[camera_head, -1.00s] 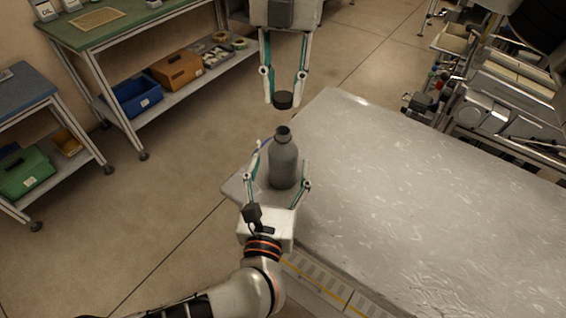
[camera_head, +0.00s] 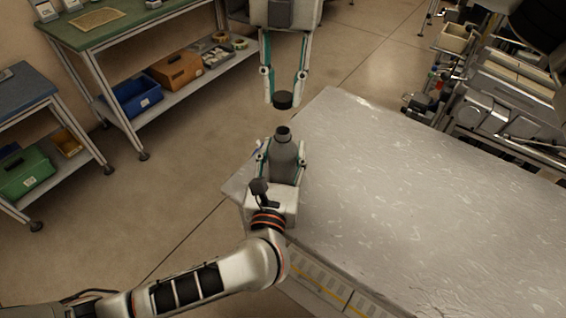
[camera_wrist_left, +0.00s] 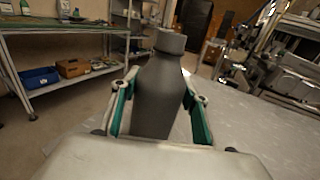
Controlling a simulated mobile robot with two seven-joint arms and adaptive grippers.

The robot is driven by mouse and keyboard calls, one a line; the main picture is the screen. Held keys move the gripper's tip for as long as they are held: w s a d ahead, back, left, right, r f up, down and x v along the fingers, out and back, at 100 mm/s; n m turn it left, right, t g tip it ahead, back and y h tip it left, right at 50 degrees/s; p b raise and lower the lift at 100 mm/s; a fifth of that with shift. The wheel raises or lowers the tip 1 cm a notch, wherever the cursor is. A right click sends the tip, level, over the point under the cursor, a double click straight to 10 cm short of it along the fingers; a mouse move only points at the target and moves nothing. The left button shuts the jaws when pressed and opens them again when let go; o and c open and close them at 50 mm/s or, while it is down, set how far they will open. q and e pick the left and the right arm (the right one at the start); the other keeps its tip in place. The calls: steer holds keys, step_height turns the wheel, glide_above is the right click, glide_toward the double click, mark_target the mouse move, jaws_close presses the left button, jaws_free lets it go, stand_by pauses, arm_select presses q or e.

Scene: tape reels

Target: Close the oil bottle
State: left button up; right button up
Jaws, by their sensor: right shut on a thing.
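The grey oil bottle (camera_head: 286,165) stands upright at the near left corner of the table, its dark mouth uncovered in the head view. My left gripper (camera_head: 283,152) has one finger on each side of the bottle body; its palm is close behind. The left wrist view shows the bottle (camera_wrist_left: 157,98) between the teal-and-white fingers, but whether both touch it cannot be told. My right gripper (camera_head: 284,96) points down from the top and is shut on the dark round cap (camera_head: 283,100), which is held apart from the bottle, above its mouth.
The grey table (camera_head: 400,200) is bare to the right of the bottle. At the back left, a green-topped workbench (camera_head: 110,22) has a blue bin (camera_head: 137,97) and an orange-brown bin (camera_head: 176,70) on its lower shelf. A cluttered cart (camera_head: 510,105) stands at the far right.

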glide_above(283, 131)
steer(key=shift+w+f, duration=0.15)
steer(key=shift+f, duration=1.1)
steer(key=shift+w+f, duration=0.1)
steer(key=shift+f, duration=1.15)
steer(key=shift+f, duration=0.9)
steer(key=shift+f, duration=0.55)
steer(key=m, duration=0.5)
steer(key=shift+d+y, duration=0.15)
steer(key=shift+y, duration=0.25)
steer(key=m, duration=0.3)
steer(key=m+t, duration=0.1)
steer(key=m, duration=0.2)
steer(key=shift+s+y, duration=0.15)
steer(key=shift+y, duration=0.15)
steer(key=m+t, duration=0.1)
steer(key=m, duration=0.5)
steer(key=shift+s+m, duration=0.1)
steer(key=shift+m, duration=0.3)
steer(key=m+t, duration=0.1)
steer(key=m, duration=0.4)
